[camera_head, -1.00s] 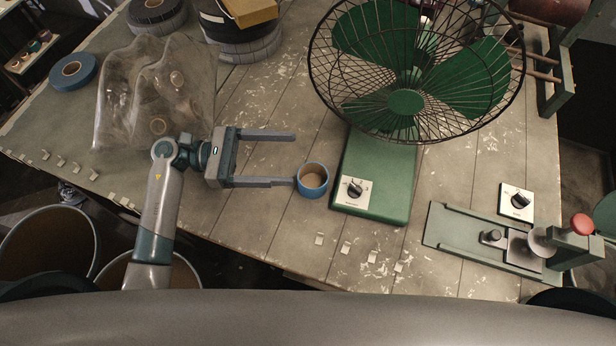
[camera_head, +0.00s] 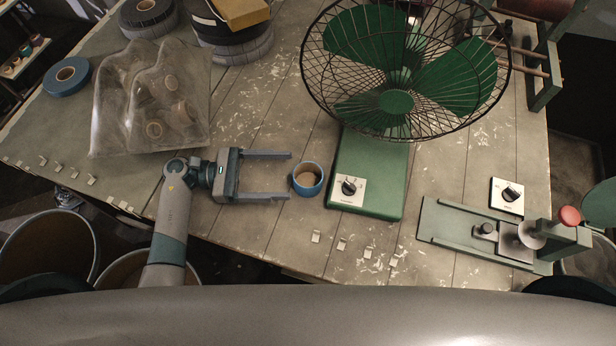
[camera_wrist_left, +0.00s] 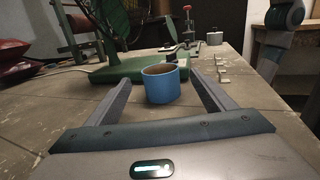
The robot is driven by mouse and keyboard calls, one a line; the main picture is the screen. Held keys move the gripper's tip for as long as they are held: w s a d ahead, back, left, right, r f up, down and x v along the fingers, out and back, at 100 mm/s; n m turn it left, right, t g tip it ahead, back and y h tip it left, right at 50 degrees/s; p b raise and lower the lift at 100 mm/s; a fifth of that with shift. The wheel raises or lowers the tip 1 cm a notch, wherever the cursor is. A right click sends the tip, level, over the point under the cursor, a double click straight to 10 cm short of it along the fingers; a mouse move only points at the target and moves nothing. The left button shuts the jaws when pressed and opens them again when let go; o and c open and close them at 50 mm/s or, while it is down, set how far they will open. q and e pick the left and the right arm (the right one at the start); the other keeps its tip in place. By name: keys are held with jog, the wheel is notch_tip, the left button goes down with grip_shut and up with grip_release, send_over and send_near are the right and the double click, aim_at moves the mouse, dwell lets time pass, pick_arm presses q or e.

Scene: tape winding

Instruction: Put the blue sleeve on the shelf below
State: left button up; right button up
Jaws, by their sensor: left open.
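The blue sleeve (camera_head: 307,180) is a short, hollow blue ring with a tan inside. It stands upright on the wooden table, just left of the green fan base. My left gripper (camera_head: 290,175) is open and low over the table, with its fingers pointing right toward the sleeve. In the left wrist view the sleeve (camera_wrist_left: 166,84) stands ahead, near the fingertips and between the lines of the two fingers (camera_wrist_left: 166,88). I cannot tell whether a finger touches it. My right gripper is not in view, and I see no shelf below the table that I can identify.
The caged green fan (camera_head: 397,101) stands right of the sleeve. A green clamp device (camera_head: 470,232) with a red knob is at the right. A clear plastic bag (camera_head: 150,100) lies behind my left arm. A blue tape roll (camera_head: 67,76) is far left. Bins stand below the front edge.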

aim_at(322, 176)
pick_arm(q)
jog(key=shift+d, duration=0.35)
jog(key=shift+d+f+p, duration=0.15)
jog(key=shift+d+p, duration=0.15)
jog(key=shift+d, duration=0.3)
jog(key=d+p, duration=0.1)
jog(key=d, duration=0.1)
jog(key=d+p, duration=0.1)
jog(key=d, duration=0.1)
jog(key=shift+d+r+p, duration=0.2)
jog(key=shift+d+p, duration=0.05)
jog(key=shift+p, duration=0.15)
jog(key=shift+d+f, duration=0.2)
jog(key=shift+d, duration=0.4)
jog(key=shift+c, duration=0.2)
